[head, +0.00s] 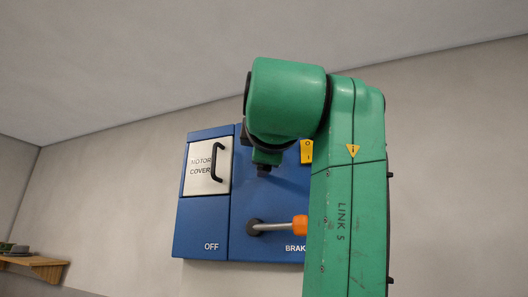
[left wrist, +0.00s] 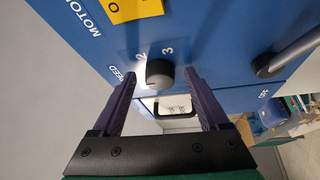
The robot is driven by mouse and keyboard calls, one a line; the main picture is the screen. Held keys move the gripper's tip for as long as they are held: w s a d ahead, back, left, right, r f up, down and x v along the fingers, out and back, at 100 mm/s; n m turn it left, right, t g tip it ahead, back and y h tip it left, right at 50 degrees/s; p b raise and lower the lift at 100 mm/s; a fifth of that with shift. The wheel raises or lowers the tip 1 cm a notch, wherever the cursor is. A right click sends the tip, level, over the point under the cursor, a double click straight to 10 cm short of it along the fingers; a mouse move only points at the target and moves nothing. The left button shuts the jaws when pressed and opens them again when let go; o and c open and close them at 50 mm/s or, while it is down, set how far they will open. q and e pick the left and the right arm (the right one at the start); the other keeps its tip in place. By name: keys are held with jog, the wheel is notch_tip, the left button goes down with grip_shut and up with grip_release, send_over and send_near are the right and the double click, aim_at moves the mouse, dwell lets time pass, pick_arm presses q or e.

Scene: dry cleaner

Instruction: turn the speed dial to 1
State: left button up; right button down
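The speed dial (left wrist: 160,73) is a round dark knob on the blue motor box (left wrist: 215,35). In the left wrist view the numbers 2 and 3 show beside it, with lettering partly hidden by a finger. Its exact setting cannot be read. My left gripper (left wrist: 159,78) is open, with one dark finger on each side of the dial. I cannot tell whether they touch it. In the head view my green left arm hides the dial and most of that gripper on the blue box (head: 207,230). My right gripper is not in view.
A lever with an orange handle (head: 300,225) sticks out below the dial area. The white motor cover (head: 200,180) with its black handle (head: 218,162) is to the left. A yellow label (head: 306,151) is to the right. A wooden shelf (head: 45,268) is far left.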

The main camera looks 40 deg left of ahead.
pick_arm(q)
jog(key=b+v, duration=0.3)
jog(key=v, duration=0.8)
jog(key=shift+s+d, duration=0.25)
jog(key=shift+s, duration=0.05)
